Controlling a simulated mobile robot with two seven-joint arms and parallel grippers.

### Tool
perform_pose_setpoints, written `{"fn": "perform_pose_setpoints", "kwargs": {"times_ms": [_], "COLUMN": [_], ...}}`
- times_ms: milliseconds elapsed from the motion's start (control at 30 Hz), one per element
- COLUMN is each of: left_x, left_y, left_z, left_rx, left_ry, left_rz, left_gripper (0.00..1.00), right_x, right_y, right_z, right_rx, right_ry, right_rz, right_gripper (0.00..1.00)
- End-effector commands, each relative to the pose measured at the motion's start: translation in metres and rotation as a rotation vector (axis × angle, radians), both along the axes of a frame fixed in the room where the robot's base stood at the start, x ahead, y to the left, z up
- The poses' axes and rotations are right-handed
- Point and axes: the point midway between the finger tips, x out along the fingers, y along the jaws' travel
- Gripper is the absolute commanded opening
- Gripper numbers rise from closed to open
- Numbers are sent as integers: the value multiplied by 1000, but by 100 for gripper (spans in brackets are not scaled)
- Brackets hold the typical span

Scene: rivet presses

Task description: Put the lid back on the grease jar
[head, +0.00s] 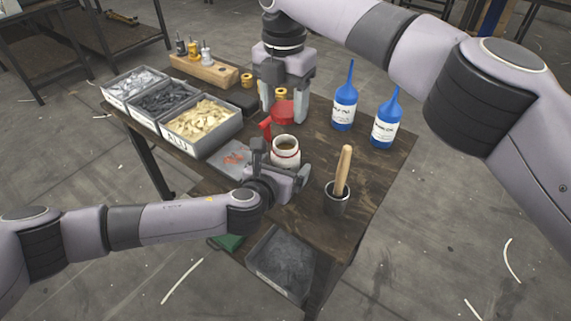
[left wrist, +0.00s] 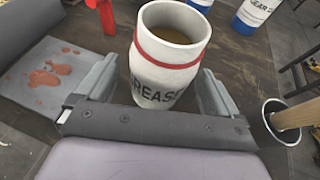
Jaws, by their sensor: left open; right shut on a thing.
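The white grease jar (head: 286,150) with a red band stands upright and uncovered on the dark wooden table. In the left wrist view the jar (left wrist: 170,65) shows brown grease inside. The red lid (head: 283,112) is held by my right gripper (head: 285,108), behind the jar and apart from it. My left gripper (head: 279,164) is open, with its fingers on either side of the lower jar. It also shows in the left wrist view (left wrist: 155,98).
Three bins of parts (head: 202,128) stand at the left. Two blue bottles (head: 345,110) stand at the right back. A cup with a wooden-handled tool (head: 337,197) is right of the jar. A stained grey mat (head: 236,157) lies left of it. A dark tray (head: 280,265) is at the front.

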Motion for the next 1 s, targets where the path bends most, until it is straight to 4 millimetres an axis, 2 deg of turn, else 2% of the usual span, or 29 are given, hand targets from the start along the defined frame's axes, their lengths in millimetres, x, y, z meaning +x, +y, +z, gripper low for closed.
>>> {"fn": "perform_pose_setpoints", "kwargs": {"times_ms": [200, 567, 667, 800, 833, 933, 1000], "left_x": [10, 12, 12, 12, 12, 12, 12], "left_y": [-4, -4, -4, -4, -4, -4, -4], "left_z": [-4, -5, -5, -5, -5, -5, -5], "left_rx": [1, 1, 1, 1, 1, 1, 1], "left_ry": [0, 0, 0, 0, 0, 0, 0], "left_rz": [0, 0, 0, 1, 1, 1, 1], "left_gripper": [95, 95, 66, 21, 15, 15, 15], "right_x": [0, 0, 0, 0, 0, 0, -1], "right_y": [0, 0, 0, 0, 0, 0, 0], "right_z": [0, 0, 0, 0, 0, -5, -15], "right_rx": [0, 0, 0, 0, 0, 0, -1], "right_ry": [0, 0, 0, 0, 0, 2, 4], "right_rz": [0, 0, 0, 0, 0, 0, 0], "right_gripper": [31, 31, 31, 31, 31, 31, 31]}}
